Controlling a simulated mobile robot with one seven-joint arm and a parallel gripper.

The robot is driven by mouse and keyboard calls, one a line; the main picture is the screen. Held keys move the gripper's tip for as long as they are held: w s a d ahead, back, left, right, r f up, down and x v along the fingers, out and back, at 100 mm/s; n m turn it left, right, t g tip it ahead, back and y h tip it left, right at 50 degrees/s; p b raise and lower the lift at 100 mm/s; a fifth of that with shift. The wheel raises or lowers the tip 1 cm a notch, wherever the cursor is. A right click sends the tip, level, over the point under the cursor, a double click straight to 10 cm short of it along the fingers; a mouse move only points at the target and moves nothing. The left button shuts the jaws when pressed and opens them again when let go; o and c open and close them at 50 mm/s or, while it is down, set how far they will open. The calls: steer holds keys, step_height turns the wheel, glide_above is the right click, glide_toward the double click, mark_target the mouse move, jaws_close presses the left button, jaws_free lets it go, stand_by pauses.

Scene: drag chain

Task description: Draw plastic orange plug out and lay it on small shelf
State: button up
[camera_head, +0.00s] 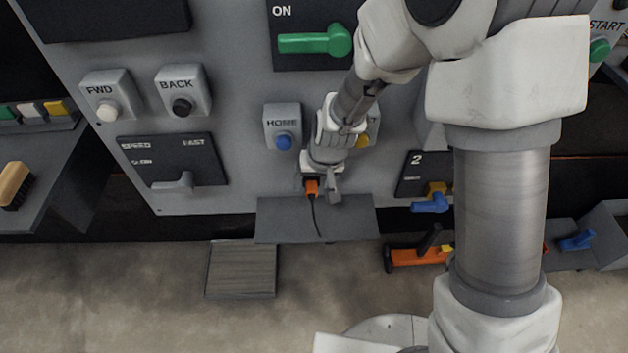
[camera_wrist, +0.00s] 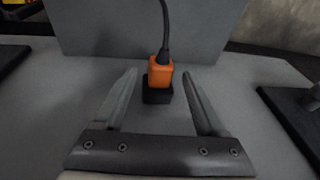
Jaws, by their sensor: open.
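The orange plug (camera_head: 312,187) sits at the lower part of the grey panel, with a dark cable hanging from it over the small shelf (camera_head: 272,222). In the wrist view the orange plug (camera_wrist: 160,73) stands in a black socket (camera_wrist: 158,95). My gripper (camera_head: 322,190) is at the plug. In the wrist view its two fingers (camera_wrist: 160,80) are spread on either side of the plug, with gaps between. The grey small shelf (camera_wrist: 110,30) lies beyond the plug, and its visible surface is empty apart from the cable.
On the panel near my gripper are the HOME button (camera_head: 284,142), a speed lever (camera_head: 175,185) and a blue handle (camera_head: 430,203). A green lever (camera_head: 315,42) is higher up. An orange tool (camera_head: 415,257) lies right of the shelf. A slatted plate (camera_head: 241,270) is on the floor.

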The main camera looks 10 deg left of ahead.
jaws_close()
stand_by(0.6)
